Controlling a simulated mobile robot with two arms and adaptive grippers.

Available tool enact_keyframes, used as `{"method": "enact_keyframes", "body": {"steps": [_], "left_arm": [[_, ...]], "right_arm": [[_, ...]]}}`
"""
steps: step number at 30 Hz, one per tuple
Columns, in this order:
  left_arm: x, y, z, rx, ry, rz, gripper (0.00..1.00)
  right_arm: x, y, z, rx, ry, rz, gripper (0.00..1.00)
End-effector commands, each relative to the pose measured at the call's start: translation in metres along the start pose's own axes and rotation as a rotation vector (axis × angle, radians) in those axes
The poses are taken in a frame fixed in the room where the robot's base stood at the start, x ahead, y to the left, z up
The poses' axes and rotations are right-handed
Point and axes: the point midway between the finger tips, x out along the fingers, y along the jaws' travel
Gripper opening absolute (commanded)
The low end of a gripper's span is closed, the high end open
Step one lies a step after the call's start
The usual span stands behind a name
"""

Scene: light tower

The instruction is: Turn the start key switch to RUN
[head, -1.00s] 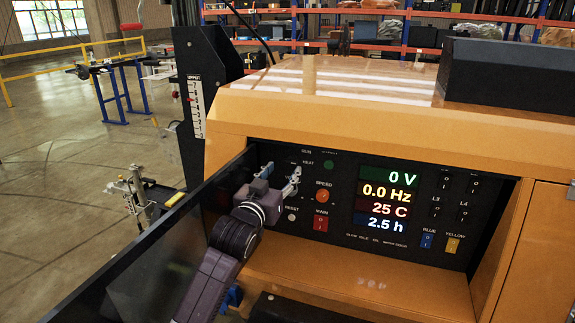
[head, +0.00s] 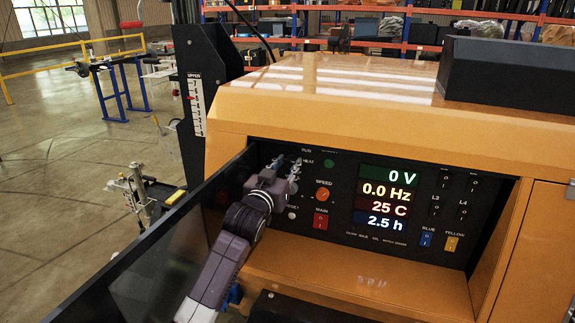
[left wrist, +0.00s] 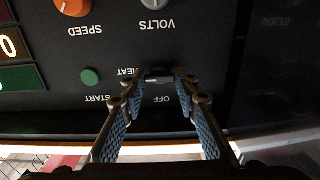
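The start key switch (left wrist: 158,79) shows in the left wrist view as a small dark part with a pale strip, among upside-down labels OFF, HEAT and START. My left gripper (left wrist: 159,76) has its two blue-padded fingers apart, one on each side of the switch. I cannot tell whether the fingertips touch it. In the head view my left gripper (head: 286,164) is at the upper left of the black control panel (head: 343,170), below the RUN label, and hides the switch. My right gripper is not in view.
A green START button (left wrist: 90,77) is beside the switch. The orange SPEED knob (head: 323,194) and red MAIN switch (head: 320,221) are close to my gripper's right. A dark open door (head: 165,255) stands left of my arm. Lit readouts (head: 388,198) fill the panel's middle.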

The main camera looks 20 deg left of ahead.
Motion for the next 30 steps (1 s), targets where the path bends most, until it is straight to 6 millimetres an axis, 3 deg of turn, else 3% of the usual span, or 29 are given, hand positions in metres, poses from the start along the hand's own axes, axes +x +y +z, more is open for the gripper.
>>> {"method": "enact_keyframes", "body": {"steps": [3, 14, 30], "left_arm": [[0.000, 0.000, 0.000, 0.000, 0.000, 0.000, 0.05], [0.000, 0.000, -0.001, -0.070, -0.001, -0.001, 0.04], [0.000, 0.000, -0.003, -0.492, -0.001, -0.001, 0.04]], "right_arm": [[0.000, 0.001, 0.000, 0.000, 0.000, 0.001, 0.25], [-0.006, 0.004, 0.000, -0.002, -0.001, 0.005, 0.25], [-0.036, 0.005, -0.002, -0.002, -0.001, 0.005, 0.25]]}}
